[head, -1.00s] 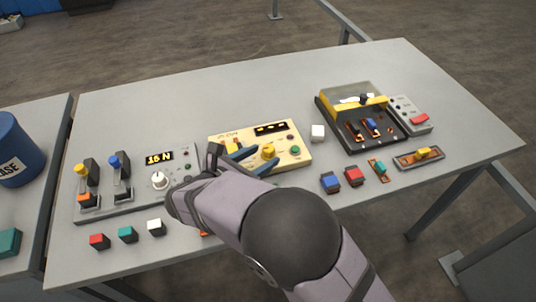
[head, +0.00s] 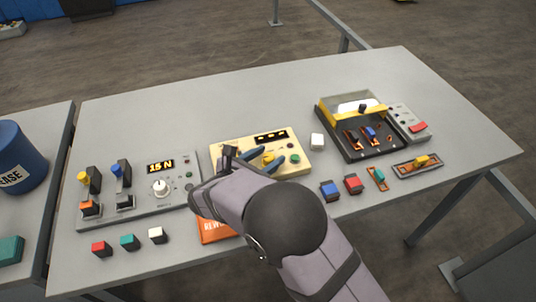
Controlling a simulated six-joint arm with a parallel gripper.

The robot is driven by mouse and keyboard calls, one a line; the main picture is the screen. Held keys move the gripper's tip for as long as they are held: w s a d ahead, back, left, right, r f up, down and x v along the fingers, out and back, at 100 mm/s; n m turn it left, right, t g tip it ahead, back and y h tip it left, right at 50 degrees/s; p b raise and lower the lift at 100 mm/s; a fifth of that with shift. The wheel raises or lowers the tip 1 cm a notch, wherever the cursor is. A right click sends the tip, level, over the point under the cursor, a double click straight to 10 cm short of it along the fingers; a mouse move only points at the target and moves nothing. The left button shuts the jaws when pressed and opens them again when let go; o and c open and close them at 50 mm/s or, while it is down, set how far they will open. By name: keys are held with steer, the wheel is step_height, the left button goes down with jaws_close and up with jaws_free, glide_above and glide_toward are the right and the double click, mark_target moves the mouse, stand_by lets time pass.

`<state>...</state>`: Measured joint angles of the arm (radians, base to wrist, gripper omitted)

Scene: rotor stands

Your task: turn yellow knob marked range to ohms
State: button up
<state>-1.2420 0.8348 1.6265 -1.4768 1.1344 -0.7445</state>
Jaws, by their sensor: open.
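The yellow knob (head: 268,159) sits on the cream panel (head: 300,166), near its middle. My gripper (head: 266,158) is over the panel, its two blue fingers open on either side of the yellow knob. I cannot tell whether the fingers touch the knob. The knob's range markings are too small to read or hidden by my gripper and arm. The panel also has a dark display (head: 271,135), a red button and a green button at its right.
A grey panel (head: 185,210) with a white knob and levers stands left. A black box with a yellow bar (head: 360,108) stands right. Several small blocks line the front. The back is clear.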

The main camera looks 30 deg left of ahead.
steer(key=shift+w+f, duration=0.15)
steer(key=c, duration=1.1)
steer(key=shift+o, duration=0.2)
steer(key=shift+m+h, duration=0.5)
steer(key=shift+m+g+h+b, duration=0.4)
steer(key=shift+m+g+h, duration=0.1)
steer(key=shift+m+h, duration=0.8)
steer(key=shift+m+g+h+b, duration=0.4)
steer(key=shift+m+h, duration=0.2)
steer(key=shift+h, duration=0.2)
steer(key=shift+m+g+h+b, duration=0.35)
steer(key=shift+m+h, duration=0.25)
steer(key=shift+h, duration=0.1)
